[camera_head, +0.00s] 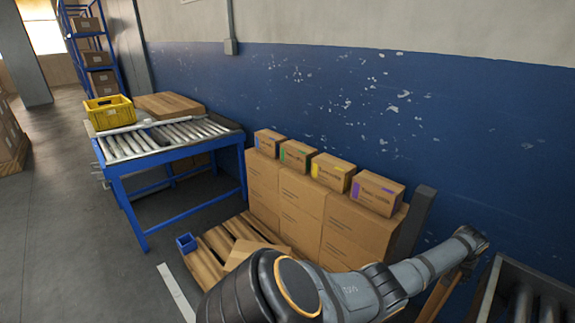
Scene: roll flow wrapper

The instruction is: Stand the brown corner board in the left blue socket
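The left blue socket (187,243) is a small open box shape at the near-left corner of the pallet, and nothing stands in it. A long brown strip (440,296), which looks like the corner board, slants down from my gripper at the lower right. Its lower end is cut off by the frame. My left gripper (474,240) is at the strip's upper end, far to the right of the socket. Its fingers are too small and dark to tell whether they are closed on the strip. My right gripper is not in view.
A wooden pallet (206,266) bears stacked cartons (288,205) with smaller boxes on top. A dark post (421,213) stands at their right end. A blue-framed roller table (140,212) stands at left. A metal-framed roller unit (488,292) is at lower right. My arm hides the pallet's near right.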

